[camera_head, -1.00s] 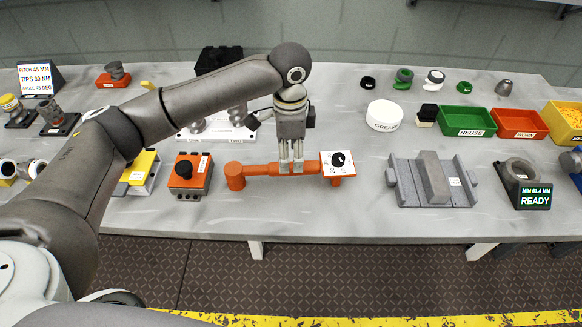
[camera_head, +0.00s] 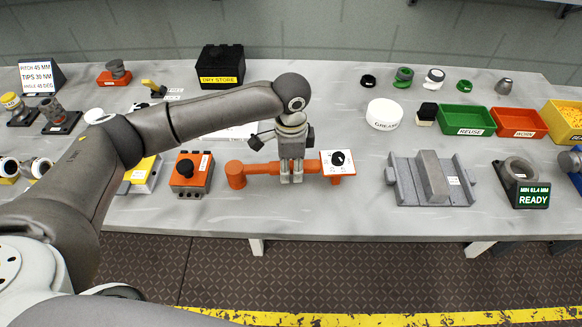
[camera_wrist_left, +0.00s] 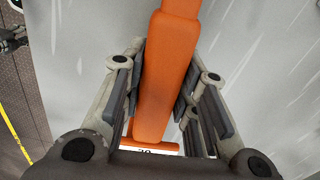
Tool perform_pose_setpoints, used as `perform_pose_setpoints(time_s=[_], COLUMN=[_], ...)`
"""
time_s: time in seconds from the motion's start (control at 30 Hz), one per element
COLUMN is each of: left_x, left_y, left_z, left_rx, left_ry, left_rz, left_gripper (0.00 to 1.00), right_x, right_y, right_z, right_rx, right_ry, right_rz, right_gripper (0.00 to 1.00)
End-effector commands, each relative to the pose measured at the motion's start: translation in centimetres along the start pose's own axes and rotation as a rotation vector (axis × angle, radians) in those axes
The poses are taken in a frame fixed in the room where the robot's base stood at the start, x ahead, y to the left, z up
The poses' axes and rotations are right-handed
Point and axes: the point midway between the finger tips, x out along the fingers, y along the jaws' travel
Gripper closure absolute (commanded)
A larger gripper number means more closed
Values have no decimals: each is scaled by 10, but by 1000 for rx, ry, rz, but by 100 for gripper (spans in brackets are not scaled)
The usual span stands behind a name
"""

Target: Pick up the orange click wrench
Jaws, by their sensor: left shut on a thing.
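The orange click wrench (camera_head: 262,171) lies across the front middle of the table, with a round head at its left end and a white dial plate (camera_head: 337,162) with a black knob at its right end. My left gripper (camera_head: 291,180) points down over the wrench's bar and is shut on it. In the left wrist view the orange bar (camera_wrist_left: 168,75) runs between the two fingers (camera_wrist_left: 160,105). I cannot tell whether the wrench is clear of the table. My right gripper is not in view.
An orange box with a black knob (camera_head: 191,173) stands close left of the wrench. A grey slotted fixture (camera_head: 432,180) stands to the right. A white grease tub (camera_head: 384,114) and green reuse bin (camera_head: 467,120) are behind. The table's front edge is near.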

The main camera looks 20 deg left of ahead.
Motion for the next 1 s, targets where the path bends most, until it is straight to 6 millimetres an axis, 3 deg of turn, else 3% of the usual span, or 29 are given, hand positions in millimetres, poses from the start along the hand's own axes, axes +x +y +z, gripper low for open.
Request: perform_pose_setpoints(time_s=[0.1, 0.67, 0.87, 1.0], left_x=[0, -6, -28, -52], left_y=[0, -1, -1, 17], left_z=[0, -1, -1, 0], left_rx=[0, 0, 0, 5], left_ry=[0, 3, 5, 4], left_rz=[0, -3, -3, -3], left_gripper=[100, 100, 100, 100], right_x=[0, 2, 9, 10], right_y=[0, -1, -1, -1], right_z=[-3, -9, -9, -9], right_rx=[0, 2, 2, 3], right_ry=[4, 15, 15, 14], right_rz=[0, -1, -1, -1], right_gripper=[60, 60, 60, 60])
